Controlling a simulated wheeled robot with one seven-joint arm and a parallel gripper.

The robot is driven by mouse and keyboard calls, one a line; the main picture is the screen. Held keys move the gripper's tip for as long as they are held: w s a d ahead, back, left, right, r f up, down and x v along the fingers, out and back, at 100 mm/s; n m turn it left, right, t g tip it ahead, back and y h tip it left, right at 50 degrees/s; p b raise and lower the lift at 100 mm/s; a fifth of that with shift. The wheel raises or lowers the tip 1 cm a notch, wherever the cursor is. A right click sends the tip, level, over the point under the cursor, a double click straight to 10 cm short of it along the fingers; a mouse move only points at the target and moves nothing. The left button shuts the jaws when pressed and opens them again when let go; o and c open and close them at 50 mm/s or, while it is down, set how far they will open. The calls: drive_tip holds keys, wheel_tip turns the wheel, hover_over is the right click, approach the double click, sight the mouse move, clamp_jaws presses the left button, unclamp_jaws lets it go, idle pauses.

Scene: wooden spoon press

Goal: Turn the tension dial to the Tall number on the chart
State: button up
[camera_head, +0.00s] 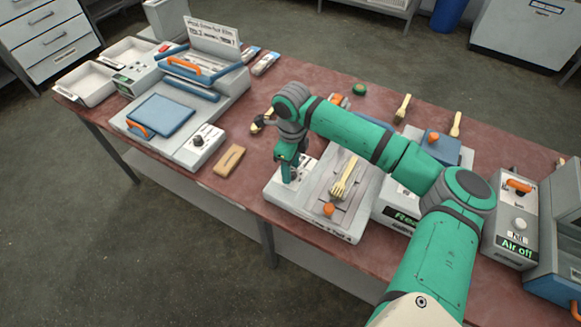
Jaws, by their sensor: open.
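My gripper (289,176) points down over the left end of a pale base unit (278,198) in the middle of the table. Its fingers are small here, and they hide part of a panel beneath them. I cannot tell whether they touch a dial there. A dark round dial (199,141) shows on the white front panel of the machine at left, apart from my gripper. I cannot tell which one is the tension dial. A white sign with printed lines (212,36) stands at the back of the left machine. Its text is too small to read, so I cannot confirm it is the chart.
A wooden fork (345,180) lies on the pale base, with an orange knob (328,209) in front. A wooden block (229,160) lies to the left. More forks (402,107) lie behind my arm. A box reading "Air off" (515,235) stands at right. Trays (84,86) sit at far left.

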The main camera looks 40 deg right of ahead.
drive_tip(key=c, duration=1)
drive_tip(key=shift+n, duration=1.2)
drive_tip(key=shift+c, duration=0.2)
drive_tip(key=o, duration=1)
drive_tip(key=shift+o, duration=0.2)
wheel_tip(320, 180, up, 11)
drive_tip(key=shift+w+d+f, duration=0.1)
